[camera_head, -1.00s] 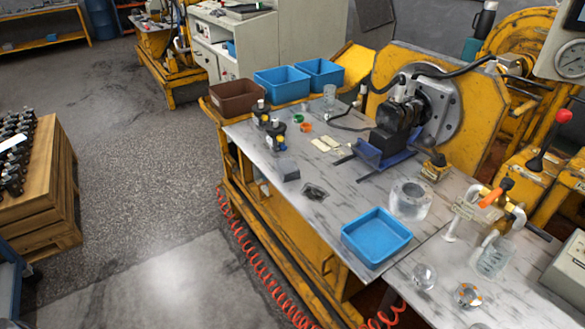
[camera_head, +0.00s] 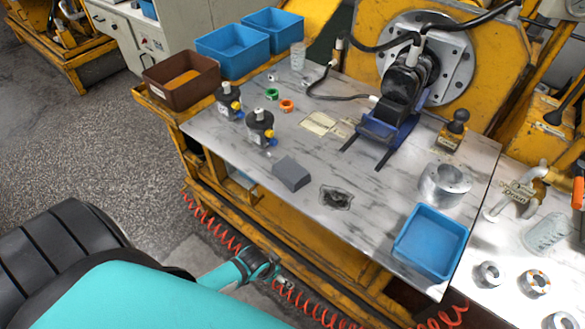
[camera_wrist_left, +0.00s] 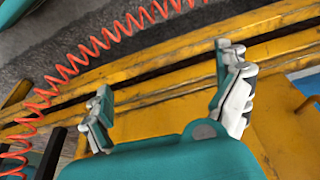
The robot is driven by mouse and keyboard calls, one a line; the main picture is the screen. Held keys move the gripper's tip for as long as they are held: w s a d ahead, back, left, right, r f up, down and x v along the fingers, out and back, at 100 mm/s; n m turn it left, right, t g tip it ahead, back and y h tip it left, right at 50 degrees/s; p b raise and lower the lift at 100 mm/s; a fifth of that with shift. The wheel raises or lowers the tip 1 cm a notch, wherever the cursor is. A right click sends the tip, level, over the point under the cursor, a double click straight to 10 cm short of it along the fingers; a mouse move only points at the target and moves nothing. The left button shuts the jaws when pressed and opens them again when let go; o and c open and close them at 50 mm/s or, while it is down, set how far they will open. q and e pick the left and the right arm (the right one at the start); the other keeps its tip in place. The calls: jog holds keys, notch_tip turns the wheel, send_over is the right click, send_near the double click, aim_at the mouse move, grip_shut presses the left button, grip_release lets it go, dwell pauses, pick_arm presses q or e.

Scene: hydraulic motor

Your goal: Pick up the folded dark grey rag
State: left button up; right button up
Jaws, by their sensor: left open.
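The folded dark grey rag (camera_head: 291,174) lies as a flat, block-like bundle near the front edge of the grey worktop, left of a dark crumpled patch (camera_head: 336,198). My left gripper (camera_head: 283,283) is low in front of the bench, below and apart from the rag in the head view. In the left wrist view my left gripper (camera_wrist_left: 164,72) has its two fingers spread wide with nothing between them. The rag does not show in that view. My right gripper is in neither view.
The worktop (camera_head: 240,165) holds two small black-and-silver pumps (camera_head: 260,130) left of the rag and a blue tray (camera_head: 431,241) to the right. A yellow frame (camera_wrist_left: 190,85) and coiled red hose (camera_wrist_left: 95,45) are close to the left gripper. The worktop between rag and motor is fairly clear.

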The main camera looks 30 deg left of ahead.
pick_arm(q)
jog(key=w+d+r+m+t+h, duration=0.1)
jog(key=w+d+r+m, duration=0.15)
jog(key=r, duration=1.25)
jog(key=w+d+r+m+h, duration=0.15)
jog(key=d+r, duration=0.25)
jog(key=r, duration=1.1)
jog(key=w+a+r+n+y, duration=0.1)
jog(key=w+a+r, duration=0.3)
jog(key=a+r, duration=0.25)
jog(key=w+a+r+n+y, duration=0.1)
jog(key=w+a+r+n, duration=0.1)
jog(key=w+a+r, duration=0.35)
send_over(290, 170)
jog(key=s, duration=0.2)
jog(key=shift+g, duration=0.3)
jog(key=f, duration=1)
jog(key=shift+w+a+f, duration=0.2)
jog(key=shift+f, duration=0.05)
jog(key=shift+b+x, duration=0.3)
jog(key=shift+x, duration=2.5)
jog(key=shift+s, duration=0.15)
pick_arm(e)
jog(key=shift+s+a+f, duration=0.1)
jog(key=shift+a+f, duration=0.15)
